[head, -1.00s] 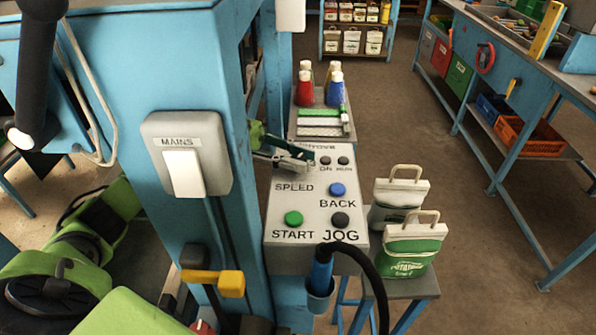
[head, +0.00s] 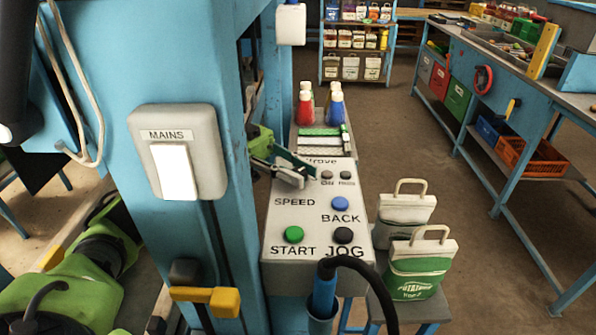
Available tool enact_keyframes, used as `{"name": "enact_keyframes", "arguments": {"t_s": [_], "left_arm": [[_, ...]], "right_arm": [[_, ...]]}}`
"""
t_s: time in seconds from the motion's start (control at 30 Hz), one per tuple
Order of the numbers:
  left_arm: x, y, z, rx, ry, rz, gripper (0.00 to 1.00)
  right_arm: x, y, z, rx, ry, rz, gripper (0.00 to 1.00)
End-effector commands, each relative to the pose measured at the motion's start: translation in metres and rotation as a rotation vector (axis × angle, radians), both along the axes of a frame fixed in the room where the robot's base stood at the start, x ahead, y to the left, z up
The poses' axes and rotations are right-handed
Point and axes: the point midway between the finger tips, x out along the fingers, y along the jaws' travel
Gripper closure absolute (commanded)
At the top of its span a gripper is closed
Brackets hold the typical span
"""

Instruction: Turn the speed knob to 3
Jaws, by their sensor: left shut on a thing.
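The grey control panel (head: 274,240) faces up in the middle of the head view, with the word SPEED printed on its left side. My left gripper (head: 298,175) reaches in from behind the blue post and is shut at the spot just above that word. The speed knob there is hidden by the fingers, so its pointer and setting cannot be read. My right gripper is not in view.
A green START button (head: 294,234), a blue BACK button (head: 340,204) and a black JOG button (head: 343,235) sit close below the gripper. A MAINS switch (head: 174,172) is on the blue post (head: 225,60). Sacks (head: 420,268) stand right of the panel.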

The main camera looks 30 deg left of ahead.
Motion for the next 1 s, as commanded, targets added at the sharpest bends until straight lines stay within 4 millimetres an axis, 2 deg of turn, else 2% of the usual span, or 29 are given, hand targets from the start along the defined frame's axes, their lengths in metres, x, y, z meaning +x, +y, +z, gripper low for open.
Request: {"name": "enact_keyframes", "arguments": {"t_s": [0.03,0.1,0.5,0.63,0.9,1.0], "left_arm": [[0.0,-0.001,-0.001,0.002,0.003,-0.002,0.76],[0.0,-0.001,-0.001,0.002,0.003,-0.002,0.61],[0.0,0.0,0.005,0.001,-0.001,0.0,0.61],[0.0,0.0,0.022,0.001,-0.003,0.001,0.61],[0.0,0.0,0.075,0.001,-0.003,-0.001,0.61],[0.0,0.0,0.088,0.001,-0.001,0.0,0.61]], "right_arm": [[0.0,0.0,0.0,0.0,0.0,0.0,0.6],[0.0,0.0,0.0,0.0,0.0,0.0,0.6],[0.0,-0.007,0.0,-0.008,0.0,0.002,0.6],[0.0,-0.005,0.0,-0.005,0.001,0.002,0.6],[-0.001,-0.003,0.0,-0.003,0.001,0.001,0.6],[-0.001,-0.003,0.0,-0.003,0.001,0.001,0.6]]}}
